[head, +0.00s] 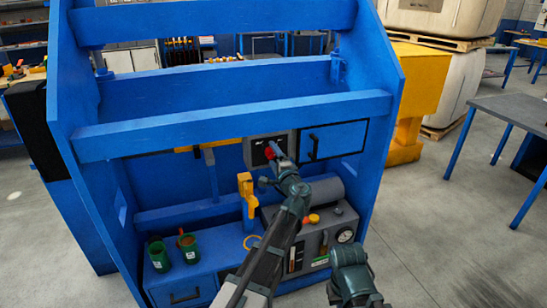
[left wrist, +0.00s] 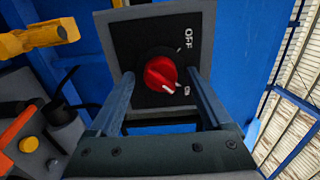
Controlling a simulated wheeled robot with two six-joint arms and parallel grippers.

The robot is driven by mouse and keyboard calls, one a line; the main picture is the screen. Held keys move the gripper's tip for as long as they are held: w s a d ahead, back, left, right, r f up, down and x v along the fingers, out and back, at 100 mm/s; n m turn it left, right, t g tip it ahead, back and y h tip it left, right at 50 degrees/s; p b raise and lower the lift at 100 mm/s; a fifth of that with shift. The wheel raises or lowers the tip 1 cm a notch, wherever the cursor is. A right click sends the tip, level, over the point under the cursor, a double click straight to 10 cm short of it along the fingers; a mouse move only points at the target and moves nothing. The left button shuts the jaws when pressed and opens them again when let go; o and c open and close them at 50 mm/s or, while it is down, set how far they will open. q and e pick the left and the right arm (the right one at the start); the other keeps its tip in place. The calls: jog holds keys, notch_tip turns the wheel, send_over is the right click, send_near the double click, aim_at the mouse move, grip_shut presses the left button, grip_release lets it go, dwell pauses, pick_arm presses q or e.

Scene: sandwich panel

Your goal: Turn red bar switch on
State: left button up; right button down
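The red bar switch (head: 269,153) is a round red knob on a grey box with a black face (head: 256,150), on the blue panel. In the left wrist view the knob (left wrist: 161,72) shows a white pointer line slanting down and right. An OFF label (left wrist: 189,40) is at the upper right of it; a small label (left wrist: 187,90) near the right finger is too small to read. My left gripper (left wrist: 160,82) is open, one finger on each side of the knob, with visible gaps. My right arm's end (head: 350,275) is low in the head view; its fingers cannot be made out.
A blue drawer with a black handle (head: 334,142) is right of the switch box. A yellow lever (head: 247,190) stands left of my left arm. A grey gauge unit (head: 340,222) is below. Green cups (head: 188,247) stand at lower left. A blue beam (head: 230,122) crosses above.

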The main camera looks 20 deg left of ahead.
pick_arm(q)
jog(key=v, duration=1.3)
jog(key=shift+s+d, duration=0.25)
jog(key=shift+s, duration=0.1)
